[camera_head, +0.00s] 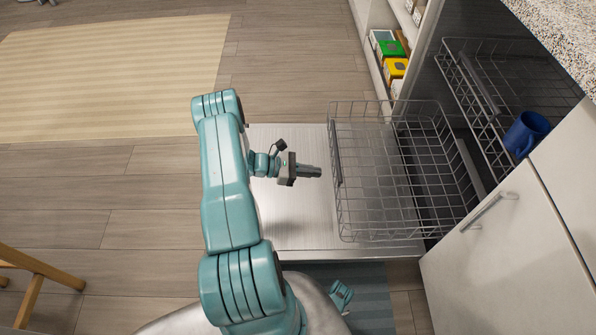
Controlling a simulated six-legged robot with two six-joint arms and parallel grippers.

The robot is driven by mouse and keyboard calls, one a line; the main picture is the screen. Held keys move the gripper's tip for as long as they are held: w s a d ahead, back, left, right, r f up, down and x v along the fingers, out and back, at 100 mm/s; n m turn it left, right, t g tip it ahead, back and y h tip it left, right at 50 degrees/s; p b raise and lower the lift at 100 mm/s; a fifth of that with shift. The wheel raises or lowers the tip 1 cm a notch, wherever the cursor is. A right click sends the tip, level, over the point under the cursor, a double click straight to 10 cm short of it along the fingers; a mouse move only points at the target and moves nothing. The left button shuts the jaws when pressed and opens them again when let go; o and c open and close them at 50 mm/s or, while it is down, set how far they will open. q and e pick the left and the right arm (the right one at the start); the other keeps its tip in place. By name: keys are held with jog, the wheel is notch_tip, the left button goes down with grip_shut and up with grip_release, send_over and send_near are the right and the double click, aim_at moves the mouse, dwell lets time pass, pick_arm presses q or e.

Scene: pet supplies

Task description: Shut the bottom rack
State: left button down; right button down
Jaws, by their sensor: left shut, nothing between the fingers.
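The bottom rack (385,238) is a grey wire basket, pulled out over the lowered dishwasher door (290,220). It looks empty. Its inner end is close to the dishwasher opening at the right. My left gripper (320,172) is shut and empty, pointing right, just left of the rack's outer side. I cannot tell whether its fingertips touch the wire. Of my right arm, only a small teal part shows at the bottom, partly hidden; its fingers cannot be made out.
An upper wire rack (480,95) with a blue mug (525,134) sits inside the dishwasher. A white cabinet with a handle (490,212) stands at the right. Shelves with boxes (390,48) are behind. A wooden chair (40,270) is at the lower left; floor around the striped rug (100,75) is clear.

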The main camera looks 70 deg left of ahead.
pick_arm(q)
jog(key=shift+b+x, duration=0.65)
jog(key=shift+x, duration=1.85)
pick_arm(e)
jog(key=shift+d+f, duration=0.1)
jog(key=shift+f, duration=0.65)
